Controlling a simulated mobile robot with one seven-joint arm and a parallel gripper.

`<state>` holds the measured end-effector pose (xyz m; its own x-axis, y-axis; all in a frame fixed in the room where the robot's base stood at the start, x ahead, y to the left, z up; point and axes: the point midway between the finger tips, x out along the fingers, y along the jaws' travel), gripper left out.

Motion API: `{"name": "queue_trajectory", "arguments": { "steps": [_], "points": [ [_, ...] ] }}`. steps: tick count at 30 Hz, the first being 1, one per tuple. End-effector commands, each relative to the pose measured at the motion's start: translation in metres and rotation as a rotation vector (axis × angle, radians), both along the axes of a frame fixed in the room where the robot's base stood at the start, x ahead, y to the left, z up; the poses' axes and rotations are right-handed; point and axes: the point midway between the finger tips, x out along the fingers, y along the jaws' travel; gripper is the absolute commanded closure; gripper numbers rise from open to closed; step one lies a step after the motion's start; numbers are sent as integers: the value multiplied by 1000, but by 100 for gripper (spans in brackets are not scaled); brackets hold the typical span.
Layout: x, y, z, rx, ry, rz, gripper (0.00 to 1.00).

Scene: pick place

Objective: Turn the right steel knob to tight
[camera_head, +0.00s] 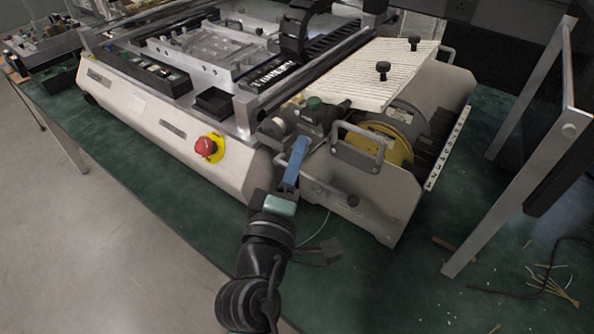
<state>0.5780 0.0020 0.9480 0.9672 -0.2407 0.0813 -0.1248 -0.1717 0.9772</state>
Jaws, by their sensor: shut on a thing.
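Two dark knobs with flat tops stand on the ribbed light plate at the machine's right end: a right one (414,43) at the back and a left one (383,69) nearer the front. A grey round metal part (276,127) sits at the machine's front corner, beside a dark block. I cannot tell which part is the right steel knob. My gripper (289,182) reaches up from the bottom of the view, apart from both dark knobs. It is shut on a slim blue handle (298,157) that slants up to the dark block. The fingertips are hard to make out.
The machine (160,125) fills the green table (165,215). A red button on a yellow base (208,147) is on its front. A metal handle (358,143) is close right of my gripper. A metal frame (520,170) stands at right, with loose wires near it.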

Motion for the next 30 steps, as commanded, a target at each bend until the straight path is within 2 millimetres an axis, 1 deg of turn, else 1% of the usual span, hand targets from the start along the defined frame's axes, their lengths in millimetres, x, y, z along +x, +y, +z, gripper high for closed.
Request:
{"name": "queue_trajectory", "arguments": {
  "steps": [1, 9, 15, 30],
  "points": [
    [0, 1, -9, 26, -22, 2, 100],
    [0, 1, -9, 159, -118, 1, 100],
    [1, 1, -7, 222, -162, 1, 100],
    [1, 1, -4, 256, -183, 0, 100]
  ]
}}
